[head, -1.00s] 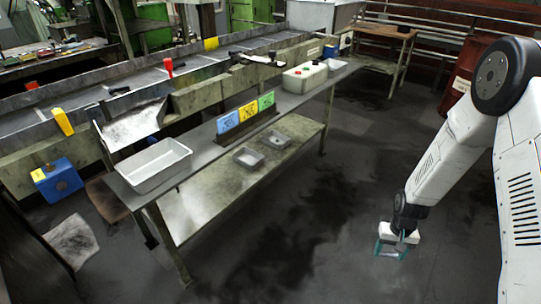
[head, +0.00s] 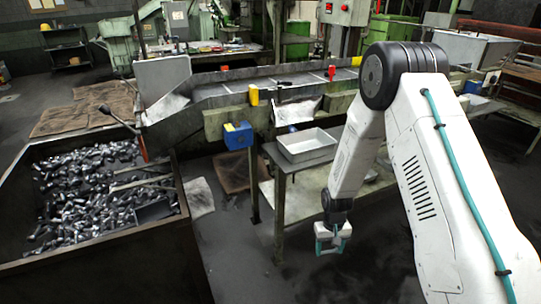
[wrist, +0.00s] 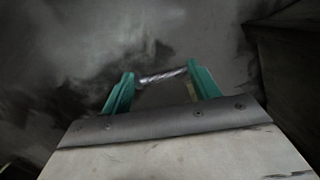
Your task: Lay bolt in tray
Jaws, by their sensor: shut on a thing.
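My gripper (head: 332,239) hangs low over the floor in front of the bench in the head view. In the wrist view its two teal fingers (wrist: 163,80) are shut on a bolt (wrist: 163,76), a grey metal rod lying crosswise between them. The bolt is too small to make out in the head view. A white shallow tray (head: 306,157) sits on the left end of the bench, up and to the left of my gripper. It looks empty.
A large dark bin (head: 128,242) full of loose bolts stands at the left. A blue box (head: 238,136) is fixed on the conveyor side near the tray. The bench's front leg (head: 280,215) stands left of my gripper. Dark floor is free below.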

